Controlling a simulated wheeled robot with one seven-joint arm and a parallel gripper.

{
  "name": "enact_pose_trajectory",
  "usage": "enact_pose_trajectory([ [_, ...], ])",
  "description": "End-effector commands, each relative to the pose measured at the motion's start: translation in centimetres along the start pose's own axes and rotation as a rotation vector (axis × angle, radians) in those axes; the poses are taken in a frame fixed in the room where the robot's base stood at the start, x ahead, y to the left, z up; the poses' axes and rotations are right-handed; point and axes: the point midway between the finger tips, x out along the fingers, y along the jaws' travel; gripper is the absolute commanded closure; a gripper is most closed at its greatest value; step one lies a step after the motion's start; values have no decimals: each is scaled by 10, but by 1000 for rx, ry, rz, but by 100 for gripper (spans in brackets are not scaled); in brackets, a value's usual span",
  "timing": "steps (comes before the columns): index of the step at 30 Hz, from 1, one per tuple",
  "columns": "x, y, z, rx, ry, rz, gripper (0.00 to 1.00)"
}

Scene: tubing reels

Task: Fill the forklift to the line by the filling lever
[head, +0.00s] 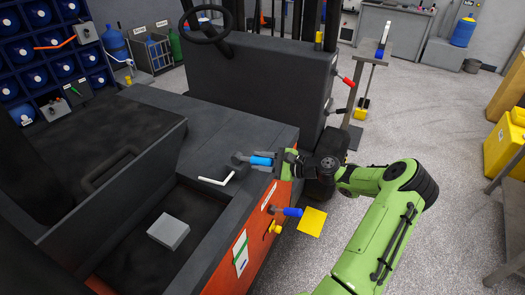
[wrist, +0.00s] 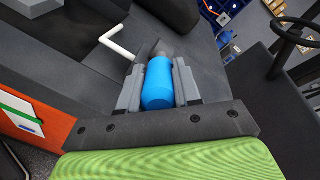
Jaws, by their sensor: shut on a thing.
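The forklift (head: 253,235) is dark grey with an orange side panel, and fills the left and middle of the head view. My gripper (head: 264,161) is over its top edge, shut on a blue handle (wrist: 158,84) with a grey end, clasped between both fingers in the wrist view. I cannot tell whether the grey end is joined to the forklift. A second blue-tipped lever (head: 293,211) sticks out of the orange side below, apart from my gripper. A white panel with a green stripe (head: 241,254) is on the orange side; its fill level is too small to read.
A white bent rod (head: 217,181) lies on the forklift top beside my gripper. A yellow lever (head: 274,227) and a yellow floor plate (head: 312,221) are near the orange side. A red-tipped lever (head: 346,81) is behind. Yellow bins (head: 503,148) stand right; floor between is clear.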

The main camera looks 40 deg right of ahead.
Motion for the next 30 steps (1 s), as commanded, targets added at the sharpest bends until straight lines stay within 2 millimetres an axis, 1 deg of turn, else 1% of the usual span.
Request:
enact_pose_trajectory([
  [1,-2,-7,8,2,24,27,100],
  [6,0,-11,12,8,84,86,100],
  [15,3,-13,13,16,136,137,100],
  [27,3,-13,12,16,141,140,100],
  [28,3,-13,12,16,141,140,66],
  [30,3,-13,12,15,140,139,55],
])
